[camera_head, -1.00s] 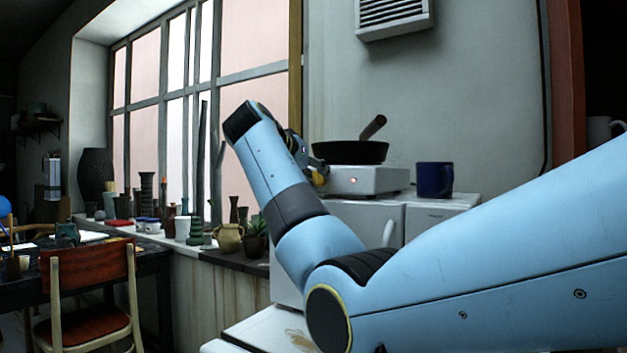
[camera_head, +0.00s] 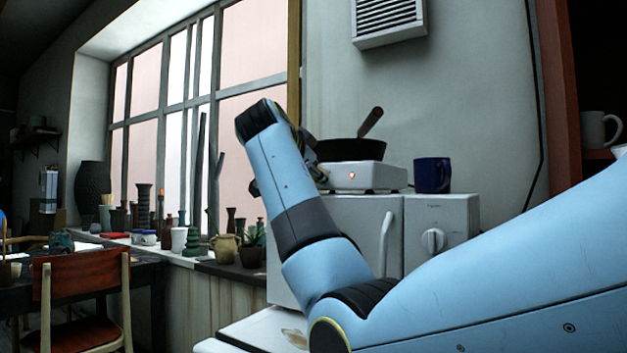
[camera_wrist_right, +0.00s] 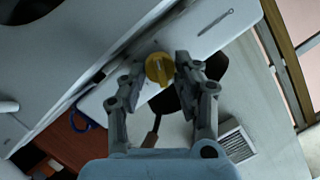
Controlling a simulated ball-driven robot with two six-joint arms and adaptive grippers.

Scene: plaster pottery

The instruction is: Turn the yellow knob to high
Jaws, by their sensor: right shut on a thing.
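The yellow knob (camera_wrist_right: 159,68) shows in the right wrist view on the front of the white hot plate (camera_wrist_right: 205,30). My right gripper (camera_wrist_right: 160,72) has its two fingers on either side of the knob and is shut on it. Which setting the knob points to cannot be read. In the head view the hot plate (camera_head: 375,176) has a lit red light on its front and carries a black frying pan (camera_head: 350,152). There my right gripper (camera_head: 314,168) is mostly hidden behind my blue forearm, and the knob is hidden. My left gripper is not in view.
The hot plate stands on a white microwave-like cabinet (camera_head: 395,205) with its own white dial (camera_head: 432,240). A blue mug (camera_head: 432,175) stands just right of the hot plate. Pots and a plant (camera_head: 252,240) line the windowsill at left.

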